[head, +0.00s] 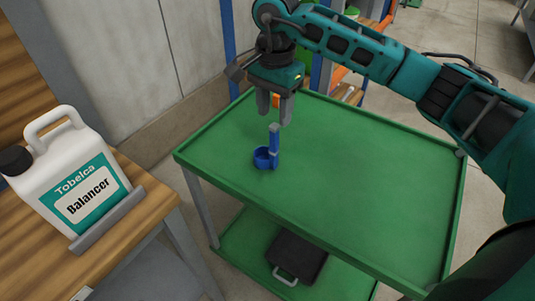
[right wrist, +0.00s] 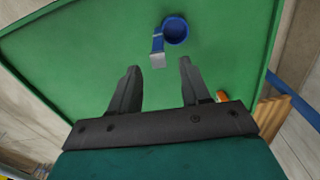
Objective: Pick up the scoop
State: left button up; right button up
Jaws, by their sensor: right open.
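The scoop (head: 273,146) is blue, with a round cup and an upright handle that has a grey tip. It stands on the green cart top (head: 350,190), near the cart's far left corner. My right gripper (head: 275,115) is above the scoop, pointing down, open and empty, with its fingertips apart from the handle. In the right wrist view the scoop (right wrist: 174,30) is beyond the fingertips of the gripper (right wrist: 158,68), with the handle to the left of the cup. My left gripper is in neither view.
A white jug labelled Tobelca Balancer (head: 85,185) stands on a wooden table (head: 150,205) at the left, behind a grey rail. A black case (head: 297,257) lies on the cart's lower shelf.

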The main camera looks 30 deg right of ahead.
aim_at(274, 126)
jog(key=shift+s+f, duration=0.1)
jog(key=shift+f, duration=3.35)
grip_shut()
